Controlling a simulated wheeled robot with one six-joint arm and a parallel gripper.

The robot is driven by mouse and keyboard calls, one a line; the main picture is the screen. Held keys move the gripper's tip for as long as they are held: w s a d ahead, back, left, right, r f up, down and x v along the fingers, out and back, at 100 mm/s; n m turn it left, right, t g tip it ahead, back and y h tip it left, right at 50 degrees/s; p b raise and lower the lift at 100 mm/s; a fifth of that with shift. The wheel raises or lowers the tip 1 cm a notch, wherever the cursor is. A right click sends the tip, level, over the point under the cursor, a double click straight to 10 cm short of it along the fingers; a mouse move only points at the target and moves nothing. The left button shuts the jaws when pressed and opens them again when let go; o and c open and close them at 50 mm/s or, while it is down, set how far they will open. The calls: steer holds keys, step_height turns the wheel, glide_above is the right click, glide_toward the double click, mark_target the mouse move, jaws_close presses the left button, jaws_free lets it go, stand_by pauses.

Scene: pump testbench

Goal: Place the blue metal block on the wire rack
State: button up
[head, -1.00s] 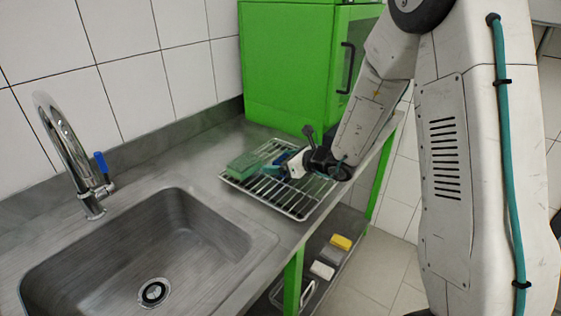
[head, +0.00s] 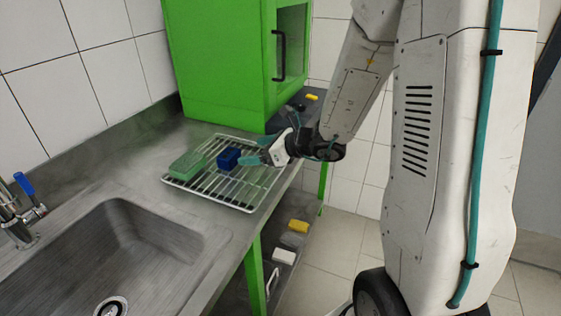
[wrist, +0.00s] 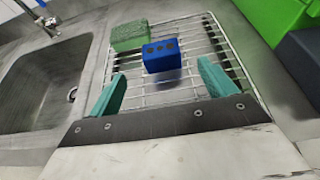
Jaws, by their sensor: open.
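The blue metal block (head: 228,158) rests on the wire rack (head: 240,205), near the rack's middle. In the wrist view the blue block (wrist: 162,56) lies beyond my fingertips, with holes in its upper face. The rack's wires (wrist: 150,98) show between and around my fingers. My gripper (head: 256,150) is at the right side of the rack, to the right of the block. Its two teal fingers are spread in the wrist view (wrist: 160,75), with nothing between them, and the block is apart from them.
A green block (head: 187,165) lies on the rack's left part. A sink (head: 130,245) with a tap (head: 22,210) is at left. A green cabinet (head: 215,70) stands behind the rack. Yellow (head: 299,226) and white (head: 284,256) pieces lie on the lower shelf.

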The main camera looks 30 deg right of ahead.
steer(key=s+a+r+n+g+y, duration=0.1)
steer(key=s+a+r+n+g, duration=0.4)
steer(key=s+n, duration=0.4)
steer(key=s+a+r+n+g+y, duration=0.1)
steer(key=s+a+r+n+g, duration=0.25)
steer(key=s+a+n, duration=0.4)
steer(key=s+d+r+n+h, duration=0.3)
steer(key=s+d+n+h, duration=0.6)
steer(key=s, duration=0.5)
steer(key=d+n+g, duration=0.1)
steer(key=d+n, duration=0.1)
steer(key=n, duration=0.1)
steer(key=shift+s+h, duration=0.3)
steer(key=shift+h, duration=0.1)
